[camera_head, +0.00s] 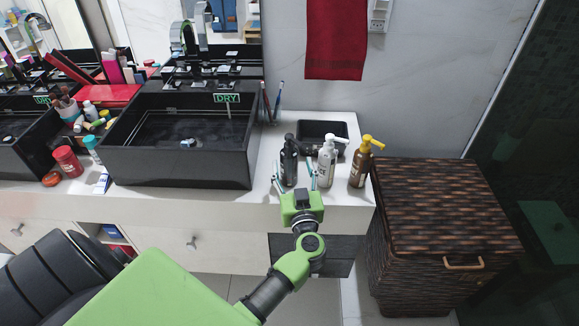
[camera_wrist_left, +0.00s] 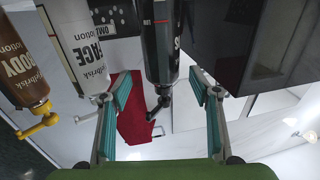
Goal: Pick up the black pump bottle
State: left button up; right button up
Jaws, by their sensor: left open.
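The black pump bottle (camera_head: 289,163) stands upright near the counter's front edge, left of a white pump bottle (camera_head: 326,163). My left gripper (camera_head: 295,176) is open in front of it, its teal fingers pointing at it. In the left wrist view, which is upside down, the black bottle (camera_wrist_left: 161,45) shows between the two open fingers (camera_wrist_left: 160,88), with its pump head toward the bottom of the picture. I cannot tell whether either finger touches it. My right gripper is in neither view.
A brown bottle with a yellow pump (camera_head: 361,164) stands beside the white bottle. A black tray (camera_head: 341,128) lies behind them. A black vessel sink (camera_head: 178,167) is to the left, and a dark wicker hamper (camera_head: 440,205) stands to the right.

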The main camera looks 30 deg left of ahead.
pick_arm(q)
jog(key=x, duration=0.5)
jog(key=shift+a, duration=0.25)
jog(key=shift+r, duration=0.1)
jog(key=c, duration=1.6)
